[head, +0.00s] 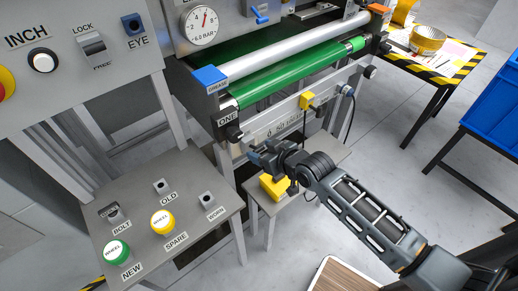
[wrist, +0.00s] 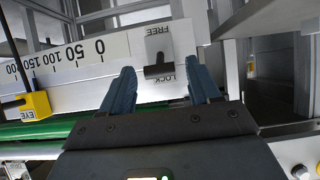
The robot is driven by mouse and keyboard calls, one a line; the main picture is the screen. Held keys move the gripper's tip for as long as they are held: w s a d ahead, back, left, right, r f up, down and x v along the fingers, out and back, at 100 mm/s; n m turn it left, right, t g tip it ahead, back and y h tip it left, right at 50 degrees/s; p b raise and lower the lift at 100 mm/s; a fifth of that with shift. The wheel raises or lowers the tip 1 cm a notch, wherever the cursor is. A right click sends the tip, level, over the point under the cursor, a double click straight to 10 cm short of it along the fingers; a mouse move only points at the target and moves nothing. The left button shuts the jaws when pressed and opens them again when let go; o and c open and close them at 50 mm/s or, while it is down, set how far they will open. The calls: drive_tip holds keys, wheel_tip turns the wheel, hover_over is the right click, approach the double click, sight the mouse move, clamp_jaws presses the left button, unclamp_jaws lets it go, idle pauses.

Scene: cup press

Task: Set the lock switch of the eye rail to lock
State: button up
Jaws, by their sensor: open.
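The eye rail's lock switch is a grey plate (wrist: 158,42) with a black lever (wrist: 158,71), marked FREE and LOCK, upside down in the wrist view. The lever's end appears nearer the LOCK word, but foreshortening leaves its setting unclear. My gripper (wrist: 161,82) is open, with one blue finger either side of the lever and no clear contact. In the head view my gripper (head: 254,154) is at the left part of the eye rail (head: 290,120), and I cannot make out the switch there. The yellow eye block (wrist: 28,106) sits on the rail, also in the head view (head: 307,100).
Another LOCK/FREE switch (head: 93,45) is on the grey panel at upper left. The green roller (head: 300,75) lies above the rail. A small stand with a yellow block (head: 273,187) is below my gripper. A table with wheel knobs (head: 163,221) stands at left.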

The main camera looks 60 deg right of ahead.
drive_tip(key=shift+v, duration=2.8)
drive_tip(key=s+a+r+n+t+y, duration=0.1)
drive_tip(key=s+a+r, duration=0.7)
drive_tip(key=s, duration=0.3)
drive_tip(key=s+a+r+n+t+y, duration=0.2)
drive_tip(key=s+a+r, duration=0.6)
drive_tip(key=s+a, duration=0.2)
drive_tip(key=shift+s+a+r, duration=0.25)
drive_tip(key=shift+s+a, duration=0.1)
drive_tip(key=shift+s, duration=0.55)
drive_tip(key=shift+c, duration=0.3)
